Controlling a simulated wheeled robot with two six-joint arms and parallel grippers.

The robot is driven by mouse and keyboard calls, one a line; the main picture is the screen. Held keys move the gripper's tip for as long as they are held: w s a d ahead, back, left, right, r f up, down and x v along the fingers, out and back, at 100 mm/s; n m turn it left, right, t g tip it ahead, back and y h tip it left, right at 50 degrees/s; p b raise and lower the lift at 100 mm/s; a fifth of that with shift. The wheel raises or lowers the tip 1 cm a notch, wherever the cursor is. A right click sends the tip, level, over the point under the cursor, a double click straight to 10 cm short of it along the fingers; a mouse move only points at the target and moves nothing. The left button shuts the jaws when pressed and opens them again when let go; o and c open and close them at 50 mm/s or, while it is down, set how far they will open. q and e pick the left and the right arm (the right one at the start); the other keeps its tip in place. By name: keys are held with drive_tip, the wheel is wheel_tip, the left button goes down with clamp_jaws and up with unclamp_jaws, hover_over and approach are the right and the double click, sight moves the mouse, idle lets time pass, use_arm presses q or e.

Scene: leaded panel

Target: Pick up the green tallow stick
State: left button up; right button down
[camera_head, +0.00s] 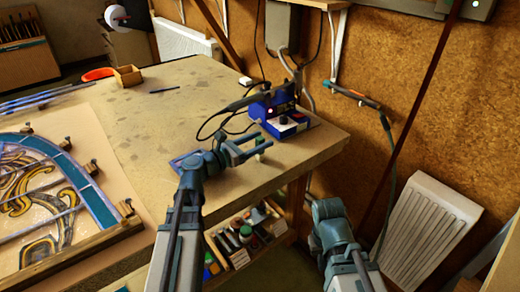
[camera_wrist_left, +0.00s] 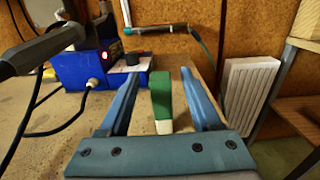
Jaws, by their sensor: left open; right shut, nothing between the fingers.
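The green tallow stick (camera_wrist_left: 161,95) has a pale near end. In the left wrist view it is between the two fingers of my left gripper (camera_wrist_left: 165,90), with a gap on both sides. In the head view the stick (camera_head: 260,142) is small and partly hidden by the fingers, near the bench's right edge. My left gripper (camera_head: 252,146) is open around it, and no finger appears to touch it. My right gripper (camera_head: 326,210) is low, off the bench's right front corner. It is shut and empty, and its fingertips are hard to make out.
A blue soldering station (camera_head: 285,122) with cables stands just behind the stick. The leaded panel (camera_head: 45,195) lies on the left of the bench (camera_head: 180,115). A small wooden box (camera_head: 128,75) sits at the back. A shelf of bottles (camera_head: 245,235) is under the bench edge. A white radiator (camera_head: 430,230) stands right.

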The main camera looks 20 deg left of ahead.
use_arm(q)
drive_tip(key=x, duration=0.3)
drive_tip(key=shift+w+d, duration=0.2)
clamp_jaws()
